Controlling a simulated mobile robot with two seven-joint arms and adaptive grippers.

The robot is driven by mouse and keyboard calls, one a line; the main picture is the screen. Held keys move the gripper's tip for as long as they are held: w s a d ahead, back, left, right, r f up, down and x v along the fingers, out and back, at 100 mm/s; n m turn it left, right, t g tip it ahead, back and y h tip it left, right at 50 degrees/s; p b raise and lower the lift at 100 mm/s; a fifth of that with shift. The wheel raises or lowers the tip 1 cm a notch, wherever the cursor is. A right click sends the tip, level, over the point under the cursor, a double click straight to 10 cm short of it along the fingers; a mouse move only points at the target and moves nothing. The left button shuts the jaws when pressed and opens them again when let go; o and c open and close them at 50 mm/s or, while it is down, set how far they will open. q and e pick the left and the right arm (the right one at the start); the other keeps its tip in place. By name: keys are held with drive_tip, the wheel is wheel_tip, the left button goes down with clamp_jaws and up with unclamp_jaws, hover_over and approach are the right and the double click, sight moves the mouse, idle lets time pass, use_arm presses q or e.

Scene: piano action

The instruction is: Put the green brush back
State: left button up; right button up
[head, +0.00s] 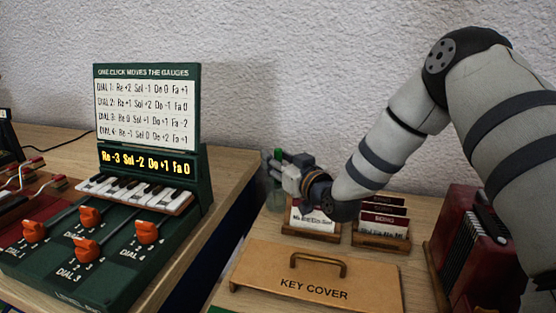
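A small green piece, likely the green brush (278,154), shows at the fingertips of my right gripper (271,168). Only its top end is clear, and the rest is hidden by the gripper. A clear, glass-like holder (273,197) seems to stand just below the fingertips at the back of the right table. I cannot tell whether the brush stands in it or whether the fingers are closed on the brush. My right arm reaches in from the right, with the gripper pointing left. My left gripper is out of view.
A wooden key cover (255,262) with a handle lies in front on the right table. Card racks (382,240) stand behind it, under my arm. A red accordion (463,240) is at right. A green dial console (150,100) with orange knobs stands left, across a gap.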

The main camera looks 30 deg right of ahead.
drive_tip(key=shift+r, duration=0.25)
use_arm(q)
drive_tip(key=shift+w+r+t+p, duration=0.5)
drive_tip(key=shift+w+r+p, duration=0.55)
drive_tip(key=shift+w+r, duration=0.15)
use_arm(e)
drive_tip(key=s+a, duration=0.1)
drive_tip(key=s, duration=1.1)
drive_tip(key=shift+r, duration=0.25)
